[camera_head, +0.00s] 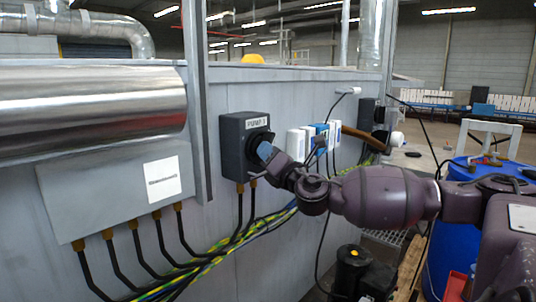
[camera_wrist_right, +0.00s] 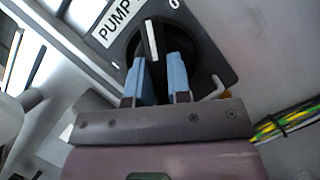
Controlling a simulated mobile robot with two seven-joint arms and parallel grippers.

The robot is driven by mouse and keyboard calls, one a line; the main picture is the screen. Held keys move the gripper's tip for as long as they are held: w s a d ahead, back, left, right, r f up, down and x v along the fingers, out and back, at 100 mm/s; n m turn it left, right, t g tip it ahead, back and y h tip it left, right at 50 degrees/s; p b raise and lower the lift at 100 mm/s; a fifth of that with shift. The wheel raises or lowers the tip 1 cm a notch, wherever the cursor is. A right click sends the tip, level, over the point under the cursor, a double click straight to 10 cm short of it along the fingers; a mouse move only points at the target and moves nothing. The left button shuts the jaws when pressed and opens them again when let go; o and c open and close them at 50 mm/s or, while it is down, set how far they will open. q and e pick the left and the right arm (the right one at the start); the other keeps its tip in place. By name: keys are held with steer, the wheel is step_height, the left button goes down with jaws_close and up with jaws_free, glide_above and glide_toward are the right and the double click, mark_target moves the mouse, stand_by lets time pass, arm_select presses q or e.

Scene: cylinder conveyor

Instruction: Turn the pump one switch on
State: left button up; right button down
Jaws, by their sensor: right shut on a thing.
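The pump switch is a dark box (camera_head: 236,160) with a white "PUMP" label, fixed to the grey metal wall. In the right wrist view its black rotary knob (camera_wrist_right: 151,42) has a white pointer line that points up and slightly left. A white "0" shows up and right of the knob, beyond where the pointer aims. My right gripper (camera_head: 265,150) reaches the knob from the right. In the wrist view its blue fingertips (camera_wrist_right: 158,75) stand on both sides of the knob's grip, shut on it. My left gripper is not in view.
A grey junction box (camera_head: 110,195) with cables stands left of the switch, past a vertical metal post (camera_head: 196,100). Blue and white units (camera_head: 315,138) are on the wall to the right. Cables (camera_head: 215,257) run below. A blue barrel (camera_head: 458,245) stands at the right.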

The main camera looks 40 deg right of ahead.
steer(key=n+y, duration=0.2)
steer(key=n, duration=0.2)
steer(key=n+t+y, duration=0.1)
steer(key=n, duration=0.2)
steer(key=shift+d+f+n+y+b, duration=0.2)
steer(key=shift+n+y+b, duration=0.1)
steer(key=shift+n+y, duration=0.7)
steer(key=shift+n, duration=0.4)
steer(key=shift+r, duration=0.1)
steer(key=c, duration=1.1)
jaws_free()
steer(key=shift+o, duration=0.2)
steer(key=a+v, duration=0.1)
steer(key=v, duration=0.9)
steer(key=shift+s+d, duration=0.4)
steer(key=shift+d, duration=0.15)
